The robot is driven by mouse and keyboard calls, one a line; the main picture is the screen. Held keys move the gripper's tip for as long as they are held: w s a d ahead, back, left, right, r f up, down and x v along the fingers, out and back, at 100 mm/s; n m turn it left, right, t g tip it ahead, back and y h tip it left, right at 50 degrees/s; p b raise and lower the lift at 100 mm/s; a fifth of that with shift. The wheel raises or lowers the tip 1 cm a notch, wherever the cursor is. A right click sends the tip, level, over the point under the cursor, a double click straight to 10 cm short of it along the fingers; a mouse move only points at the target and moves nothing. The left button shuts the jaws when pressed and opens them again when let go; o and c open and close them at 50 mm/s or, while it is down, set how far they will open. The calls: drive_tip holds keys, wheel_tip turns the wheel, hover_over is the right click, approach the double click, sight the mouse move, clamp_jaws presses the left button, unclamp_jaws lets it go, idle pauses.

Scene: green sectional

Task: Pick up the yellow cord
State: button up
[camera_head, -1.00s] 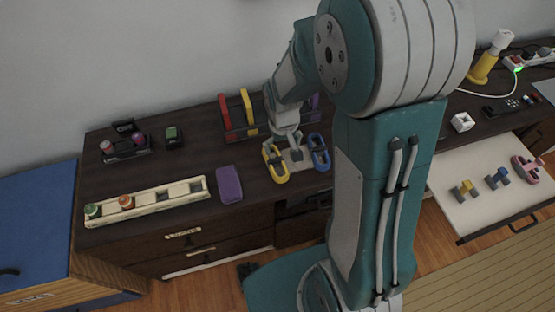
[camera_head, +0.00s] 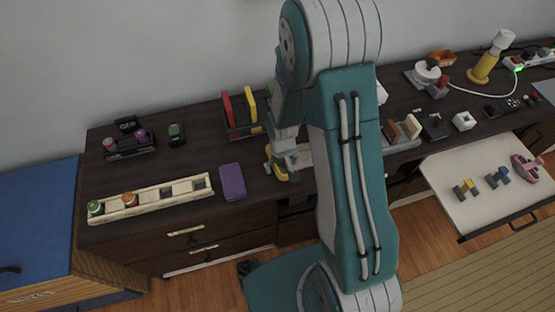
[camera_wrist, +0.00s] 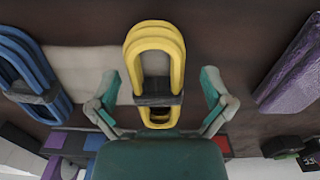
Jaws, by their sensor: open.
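The yellow cord (camera_wrist: 154,45) is a coiled loop with a dark band around its middle. In the wrist view it lies centrally between the fingers of my gripper (camera_wrist: 160,98), which are spread apart on either side of it. I cannot tell whether either finger touches it. In the head view my gripper (camera_head: 283,160) is low over the desk, and a small part of the yellow cord (camera_head: 268,167) shows beside it. The rest of the cord is hidden there by the gripper.
A blue coiled cord (camera_wrist: 28,70) lies left of the yellow one in the wrist view. A purple block (camera_head: 232,182) lies left of my gripper on the dark desk. A rack with red and yellow upright pieces (camera_head: 240,113) stands behind. A long cream tray (camera_head: 152,200) lies further left.

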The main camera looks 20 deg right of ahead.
drive_tip(key=shift+f, duration=0.2)
drive_tip(key=shift+d, duration=0.2)
drive_tip(key=c, duration=1.1)
